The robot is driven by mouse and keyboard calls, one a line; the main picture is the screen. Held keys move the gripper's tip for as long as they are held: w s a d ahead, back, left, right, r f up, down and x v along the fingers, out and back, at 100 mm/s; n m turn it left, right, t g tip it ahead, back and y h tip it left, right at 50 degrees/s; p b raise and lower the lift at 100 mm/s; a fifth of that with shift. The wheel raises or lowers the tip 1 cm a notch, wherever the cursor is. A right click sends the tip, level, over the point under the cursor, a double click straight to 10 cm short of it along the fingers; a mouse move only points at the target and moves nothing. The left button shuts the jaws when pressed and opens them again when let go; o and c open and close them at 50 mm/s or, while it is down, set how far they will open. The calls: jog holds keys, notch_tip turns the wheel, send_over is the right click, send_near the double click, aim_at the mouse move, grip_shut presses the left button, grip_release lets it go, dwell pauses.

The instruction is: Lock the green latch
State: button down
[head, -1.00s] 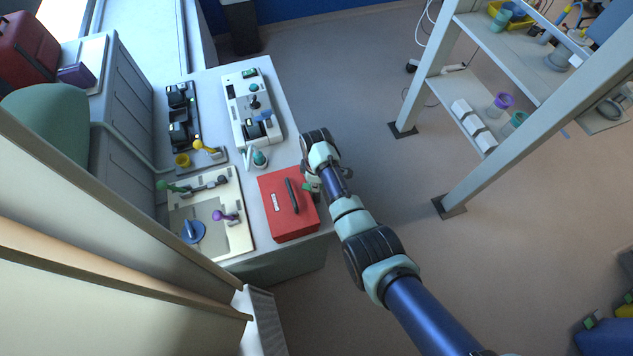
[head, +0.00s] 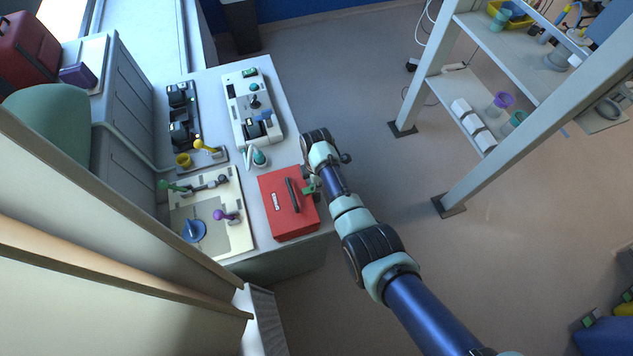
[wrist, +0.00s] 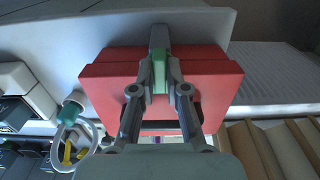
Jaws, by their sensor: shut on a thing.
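The red box (head: 280,217) with a dark handle (head: 293,195) on its lid stands at the front right corner of the counter. The green latch (head: 308,190) is on the box's side facing my arm. In the wrist view the latch (wrist: 159,73) sits between my two fingertips, in front of the red box wall (wrist: 108,78). My gripper (wrist: 160,80) is shut on the latch. In the head view my gripper (head: 311,183) is partly hidden by my wrist. I cannot tell whether the latch is fully engaged.
A cream panel (head: 238,240) with green and purple levers lies left of the box. A white device (head: 232,95) and a small teal-and-white bottle (head: 259,158) stand behind it. A grey shelf rack (head: 480,170) is at right, with open floor between.

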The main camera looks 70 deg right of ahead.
dwell(0.3)
jog(key=c, duration=1.2)
grip_release()
notch_tip(320, 180, up, 12)
jog(key=shift+r, duration=0.1)
